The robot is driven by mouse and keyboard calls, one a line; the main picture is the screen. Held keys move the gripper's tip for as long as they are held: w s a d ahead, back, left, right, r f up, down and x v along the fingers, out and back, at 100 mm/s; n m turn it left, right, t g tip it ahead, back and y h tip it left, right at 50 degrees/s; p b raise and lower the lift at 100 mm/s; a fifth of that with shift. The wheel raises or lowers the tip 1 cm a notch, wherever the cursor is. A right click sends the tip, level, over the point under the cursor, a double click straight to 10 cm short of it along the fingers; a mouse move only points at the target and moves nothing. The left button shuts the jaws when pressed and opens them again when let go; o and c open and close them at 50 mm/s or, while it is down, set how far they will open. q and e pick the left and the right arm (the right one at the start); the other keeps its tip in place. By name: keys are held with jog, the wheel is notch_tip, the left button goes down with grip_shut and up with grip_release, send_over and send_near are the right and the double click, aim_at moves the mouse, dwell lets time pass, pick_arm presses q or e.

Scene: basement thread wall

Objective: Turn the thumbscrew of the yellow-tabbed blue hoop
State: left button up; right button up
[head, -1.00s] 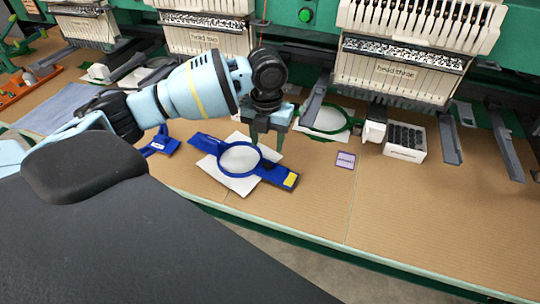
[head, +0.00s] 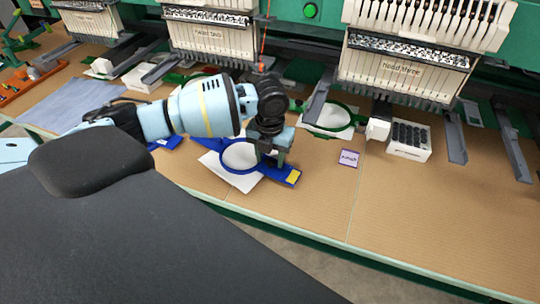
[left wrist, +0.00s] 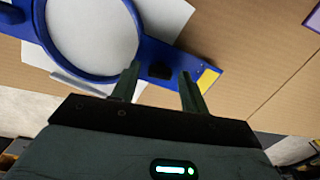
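The blue hoop (left wrist: 178,58) lies on the brown table over a white sheet. It also shows in the head view (head: 227,168), partly hidden by my gripper. Its yellow tab (head: 293,177) is at the right end and also shows in the left wrist view (left wrist: 207,79). A dark knob, seemingly the thumbscrew (left wrist: 160,71), sits beside the ring. My left gripper (left wrist: 159,78) points down over it, open, with one finger on each side of the knob in the picture. I cannot tell whether the fingers touch it. My right gripper is not in view.
A purple card (head: 349,158) lies right of the hoop. A green hoop (head: 327,116) is under the embroidery heads behind. A white box with black pieces (head: 409,140) stands farther right. Another blue hoop is partly hidden behind my arm. The table's front right is clear.

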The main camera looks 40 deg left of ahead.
aim_at(270, 160)
pick_arm(q)
jog(key=c, duration=0.8)
jog(key=shift+r+m, duration=0.1)
jog(key=shift+m, duration=1)
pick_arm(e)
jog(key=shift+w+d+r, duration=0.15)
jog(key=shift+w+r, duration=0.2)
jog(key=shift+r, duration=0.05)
pick_arm(q)
jog(key=o, duration=1)
notch_tip(270, 160, up, 6)
jog(key=shift+r+p, duration=0.2)
jog(key=shift+p, duration=0.15)
jog(key=shift+r, duration=0.65)
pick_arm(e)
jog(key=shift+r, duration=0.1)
pick_arm(q)
jog(key=shift+f, duration=0.1)
